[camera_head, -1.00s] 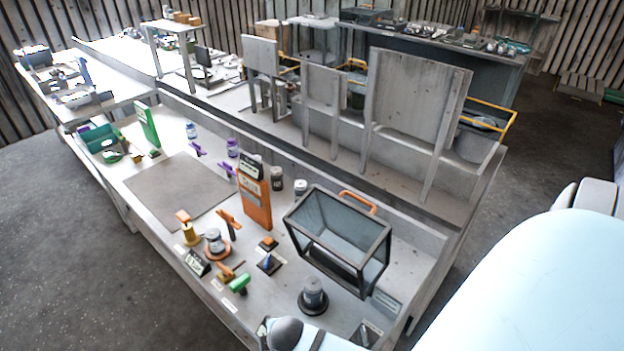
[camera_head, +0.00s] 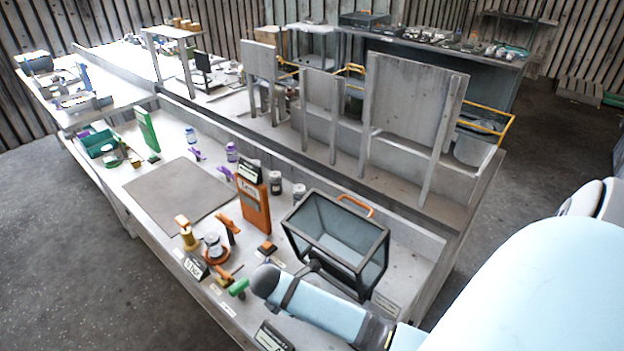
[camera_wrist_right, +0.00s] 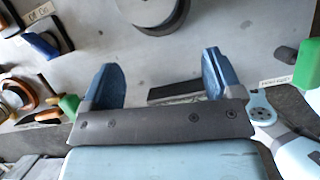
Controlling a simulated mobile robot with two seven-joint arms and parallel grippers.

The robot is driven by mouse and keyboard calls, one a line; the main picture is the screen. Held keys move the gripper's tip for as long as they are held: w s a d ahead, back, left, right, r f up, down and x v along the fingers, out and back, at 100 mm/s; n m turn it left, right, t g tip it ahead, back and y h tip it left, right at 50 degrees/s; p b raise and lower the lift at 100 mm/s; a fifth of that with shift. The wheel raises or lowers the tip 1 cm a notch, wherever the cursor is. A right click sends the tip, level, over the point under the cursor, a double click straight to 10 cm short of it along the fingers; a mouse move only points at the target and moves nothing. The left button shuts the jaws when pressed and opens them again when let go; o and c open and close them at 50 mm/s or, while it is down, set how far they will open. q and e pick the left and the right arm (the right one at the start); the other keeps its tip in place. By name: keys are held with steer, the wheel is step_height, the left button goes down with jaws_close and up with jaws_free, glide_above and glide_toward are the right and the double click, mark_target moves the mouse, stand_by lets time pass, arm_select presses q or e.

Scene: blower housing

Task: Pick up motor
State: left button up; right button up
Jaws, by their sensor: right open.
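In the head view the fingers cannot be made out. My left gripper is not in view.
A dark-framed glass box (camera_head: 337,240) stands just behind my right arm. An orange sign block (camera_head: 254,205) stands left of it, and a grey can on an orange base (camera_head: 214,246) sits nearer the front. A green-handled tool (camera_head: 238,287) lies by the arm's end. The grey mat (camera_head: 178,195) is bare.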

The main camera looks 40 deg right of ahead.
steer(key=d+p, duration=0.1)
steer(key=d, duration=0.5)
steer(key=shift+s+d+r, duration=0.1)
steer(key=shift+d, duration=0.2)
steer(key=shift+p+x, duration=0.3)
steer(key=shift+x, duration=0.9)
steer(key=shift+f, duration=0.4)
steer(key=c, duration=1.2)
steer(key=shift+r, duration=0.1)
